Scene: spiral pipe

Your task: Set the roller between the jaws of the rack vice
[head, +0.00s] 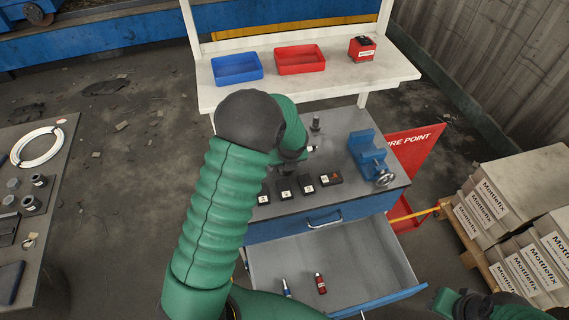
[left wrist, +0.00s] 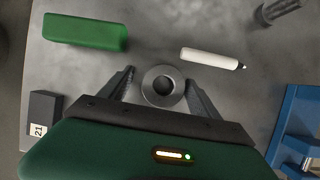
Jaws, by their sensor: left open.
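A grey round piece with a hole in its top, which looks like the roller (left wrist: 162,85), stands on the grey bench top in the left wrist view. My left gripper (left wrist: 160,86) is open, with one finger on each side of it; I cannot tell whether they touch it. In the head view my own arm and hand hide the roller and the fingertips. The blue vice (head: 367,152) stands on the bench's right side, its handle toward the front right. Its edge also shows in the left wrist view (left wrist: 298,128). My right gripper's jaws are not visible.
A white marker (left wrist: 210,59), a green block (left wrist: 85,31) and a dark upright cylinder (head: 316,122) are near the roller. Several dark labelled blocks (head: 307,184) line the bench's front. The drawer (head: 350,262) below is open. Trays (head: 299,60) sit on the shelf behind.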

